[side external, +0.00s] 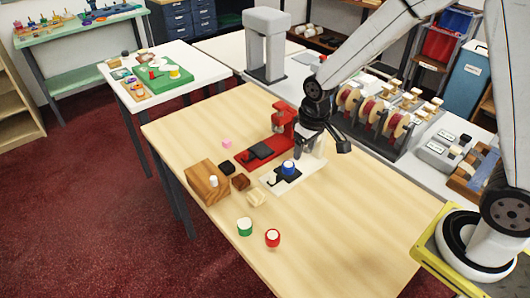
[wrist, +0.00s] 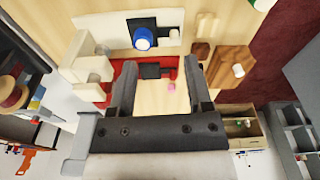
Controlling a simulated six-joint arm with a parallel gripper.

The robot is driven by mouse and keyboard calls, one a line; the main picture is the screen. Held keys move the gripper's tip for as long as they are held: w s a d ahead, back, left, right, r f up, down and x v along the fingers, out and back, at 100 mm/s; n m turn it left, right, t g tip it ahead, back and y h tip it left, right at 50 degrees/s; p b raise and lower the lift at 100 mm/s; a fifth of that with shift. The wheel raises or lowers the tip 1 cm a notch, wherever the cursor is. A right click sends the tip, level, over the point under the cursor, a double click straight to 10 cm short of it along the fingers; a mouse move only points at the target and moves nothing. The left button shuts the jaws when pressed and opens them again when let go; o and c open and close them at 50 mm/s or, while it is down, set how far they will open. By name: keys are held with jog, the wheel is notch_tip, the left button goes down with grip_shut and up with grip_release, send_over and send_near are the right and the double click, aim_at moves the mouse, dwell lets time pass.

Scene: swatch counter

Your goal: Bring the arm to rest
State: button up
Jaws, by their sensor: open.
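My gripper (side external: 323,147) is open and empty, held above the table by the white stand. In the wrist view its two dark fingers (wrist: 160,70) are spread apart with only table and background objects between them. The white stand (side external: 308,172) has a dark pad, and a blue cylinder with a white top (side external: 288,167) is on that pad. The blue cylinder also shows in the wrist view (wrist: 143,38), beyond the fingertips. My gripper is apart from the cylinder; whether it touches the white stand's upright I cannot tell.
A red stand (side external: 283,118) is just behind the white one. The front right is clear.

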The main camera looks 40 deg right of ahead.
jog(key=s+d+r+t, duration=0.1)
jog(key=s+d+r, duration=0.1)
jog(key=s, duration=0.9)
jog(key=shift+d+r+m, duration=0.15)
jog(key=shift+r+m, duration=0.25)
jog(key=shift+r, duration=0.1)
dwell(0.7)
